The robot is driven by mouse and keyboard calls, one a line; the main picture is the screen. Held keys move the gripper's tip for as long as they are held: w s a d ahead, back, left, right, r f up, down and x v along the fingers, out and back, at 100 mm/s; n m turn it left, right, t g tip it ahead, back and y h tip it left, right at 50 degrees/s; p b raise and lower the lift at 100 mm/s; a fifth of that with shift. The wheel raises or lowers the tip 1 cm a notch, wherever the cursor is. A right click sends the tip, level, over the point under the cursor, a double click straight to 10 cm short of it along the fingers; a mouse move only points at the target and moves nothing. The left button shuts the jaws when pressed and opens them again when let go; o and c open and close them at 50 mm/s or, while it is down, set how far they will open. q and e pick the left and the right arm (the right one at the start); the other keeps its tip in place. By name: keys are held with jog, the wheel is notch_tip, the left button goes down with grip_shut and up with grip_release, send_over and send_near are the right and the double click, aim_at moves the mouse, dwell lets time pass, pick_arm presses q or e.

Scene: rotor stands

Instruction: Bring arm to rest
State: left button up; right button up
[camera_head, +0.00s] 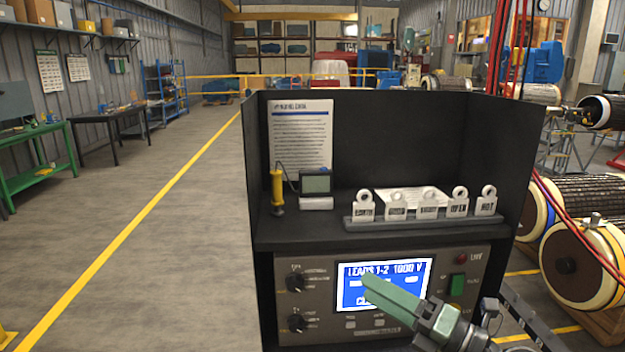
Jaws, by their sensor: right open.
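My right gripper (384,294) reaches in from the bottom right with its green-grey fingers pointing up and left. It is open and holds nothing that I can see. My left gripper is not in view.
A black three-sided cabinet (395,130) surrounds a shelf with a yellow probe (277,188), a small meter (316,186) and a rack of ringed tags (425,218). Large rotors (585,262) stand at right with red cables. The floor (190,270) at left is clear.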

jog(key=d+m+t+h, duration=0.9)
jog(key=m+t+h, duration=0.1)
jog(key=m, duration=0.7)
jog(key=s+d+f+m+g+h, duration=0.3)
jog(key=f+m+h, duration=0.1)
jog(key=f+m, duration=0.25)
jog(key=s+d+f+m+g+h, duration=0.35)
jog(key=f+m+h, duration=0.2)
jog(key=f, duration=0.25)
jog(key=s+a+f+m+g+y, duration=0.25)
jog(key=s+f+g, duration=0.35)
jog(key=s+f, duration=0.4)
jog(key=s+a+f+m+g+y, duration=0.15)
jog(key=s+a+f+g, duration=0.4)
jog(key=s, duration=0.65)
notch_tip(320, 180, down, 34)
jog(key=s+d+g+b, duration=0.2)
jog(key=b, duration=0.4)
jog(key=s+d+f+n+g+b, duration=0.1)
jog(key=s+f+b, duration=0.3)
jog(key=s+f, duration=1.2)
notch_tip(320, 180, down, 4)
jog(key=shift+s+d+r, duration=0.1)
jog(key=shift+s+d, duration=0.05)
jog(key=shift+d, duration=0.75)
